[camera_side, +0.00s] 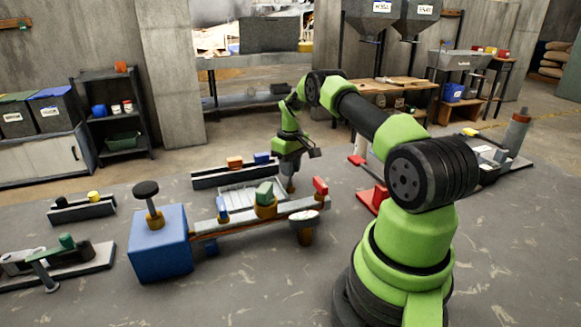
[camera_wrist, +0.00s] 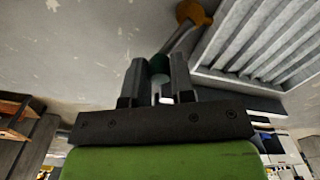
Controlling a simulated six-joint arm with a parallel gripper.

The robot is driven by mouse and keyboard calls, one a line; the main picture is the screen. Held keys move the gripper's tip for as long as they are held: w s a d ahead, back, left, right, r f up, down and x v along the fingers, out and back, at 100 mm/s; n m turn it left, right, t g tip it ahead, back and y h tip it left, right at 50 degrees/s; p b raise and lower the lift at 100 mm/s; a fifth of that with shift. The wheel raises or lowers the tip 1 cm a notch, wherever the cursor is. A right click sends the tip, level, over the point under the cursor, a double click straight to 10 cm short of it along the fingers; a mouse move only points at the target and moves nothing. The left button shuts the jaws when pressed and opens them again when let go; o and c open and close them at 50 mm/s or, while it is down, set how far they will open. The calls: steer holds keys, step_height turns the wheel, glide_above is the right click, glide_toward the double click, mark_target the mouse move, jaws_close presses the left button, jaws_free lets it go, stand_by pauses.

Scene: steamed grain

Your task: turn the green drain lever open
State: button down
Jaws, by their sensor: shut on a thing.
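My gripper (camera_wrist: 158,78) is shut on the dark green knob of the drain lever (camera_wrist: 158,65) in the wrist view, with one dark finger on each side. A grey rod runs from the knob up and right to an orange-brown pivot (camera_wrist: 194,12). In the side view my gripper (camera_side: 290,184) points down just right of the slatted tray. The green knob between the fingers cannot be made out there, so the lever's angle is only clear from the wrist view.
The slatted grey tray (camera_wrist: 238,66) is close on the right in the wrist view. In the side view a long beam carries a blue handle (camera_side: 222,207), a green block (camera_side: 264,193) and a red block (camera_side: 320,186). A blue box (camera_side: 160,245) stands left.

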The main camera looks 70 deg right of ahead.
steer(key=c, duration=1)
jaws_free()
steer(key=shift+o, duration=0.2)
step_height(320, 180, up, 10)
steer(key=a+r+t, duration=0.4)
steer(key=a+r, duration=1.4)
steer(key=a, duration=0.1)
steer(key=s+a+t+y, duration=0.2)
steer(key=s+a+t, duration=0.1)
steer(key=s+a, duration=1.1)
steer(key=s, duration=0.2)
steer(key=shift+s+a+r, duration=0.3)
steer(key=shift+a, duration=0.1)
